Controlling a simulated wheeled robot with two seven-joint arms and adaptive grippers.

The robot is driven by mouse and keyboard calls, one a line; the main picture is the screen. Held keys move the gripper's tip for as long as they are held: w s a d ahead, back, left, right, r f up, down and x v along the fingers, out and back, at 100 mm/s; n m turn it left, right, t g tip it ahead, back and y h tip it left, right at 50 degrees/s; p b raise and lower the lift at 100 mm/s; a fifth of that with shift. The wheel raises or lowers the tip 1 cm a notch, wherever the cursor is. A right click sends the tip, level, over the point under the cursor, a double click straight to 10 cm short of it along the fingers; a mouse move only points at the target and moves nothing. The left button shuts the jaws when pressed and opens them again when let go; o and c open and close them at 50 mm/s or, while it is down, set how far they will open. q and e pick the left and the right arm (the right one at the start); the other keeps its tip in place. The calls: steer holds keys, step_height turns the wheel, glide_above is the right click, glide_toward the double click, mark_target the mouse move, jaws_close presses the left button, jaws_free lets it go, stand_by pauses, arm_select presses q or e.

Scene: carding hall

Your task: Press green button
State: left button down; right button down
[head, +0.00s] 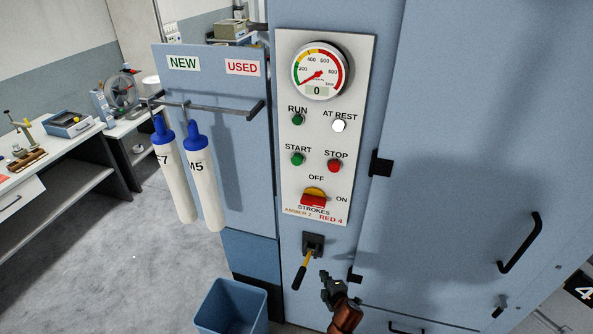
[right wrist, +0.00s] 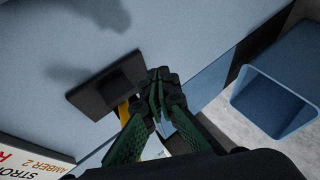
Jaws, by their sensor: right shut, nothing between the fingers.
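The green START button (head: 297,159) is on the white control panel (head: 345,65), left of the red STOP button (head: 334,165). A darker green RUN lamp (head: 298,120) is above it. My right gripper (head: 324,276) is below the panel in the head view, well below the green button. In the right wrist view its fingers (right wrist: 158,76) are shut together and empty. They appear close to a black bracket with a yellow-stemmed lever. The green button is not in the right wrist view. My left gripper is not in view.
The black bracket (head: 313,243) holds a lever (head: 300,277) with a black grip under the panel. A red rotary switch (head: 313,198) is low on the panel. White tubes (head: 204,185) hang at left. A blue bin (head: 231,308) stands below. A door handle (head: 522,243) juts out at right.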

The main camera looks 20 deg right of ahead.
mark_target(297, 160)
steer(key=w+a+r+n+t+y+p, duration=0.1)
steer(key=w+a+r+n+t, duration=0.1)
steer(key=r, duration=0.7)
steer(key=w+a+r+n+t+p, duration=0.1)
steer(key=w+a+r+n, duration=0.15)
steer(key=r, duration=0.75)
steer(key=w+a+r+n+t+y+p, duration=0.1)
steer(key=a+r+t, duration=0.15)
steer(key=r, duration=0.65)
steer(key=s+a+r+n+t+y, duration=0.1)
steer(key=a+r+n, duration=0.1)
steer(key=r, duration=0.8)
steer(key=s+a+r+n+t+y+p, duration=0.1)
steer(key=a+r, duration=0.4)
steer(key=r, duration=0.5)
steer(key=s+n, duration=0.1)
steer(key=n, duration=0.1)
steer(key=shift+s+n+p, duration=0.25)
steer(key=shift+n+p, duration=0.05)
steer(key=shift+n, duration=0.05)
steer(key=shift+t, duration=0.25)
steer(key=w+d+b, duration=0.2)
steer(key=w+d, duration=0.3)
steer(key=w, duration=0.2)
steer(key=shift+w, duration=0.15)
steer(key=shift+w, duration=0.1)
steer(key=shift+w+d+r+b, duration=0.1)
steer(key=shift+w+d+b, duration=0.05)
steer(key=shift+w+b, duration=0.15)
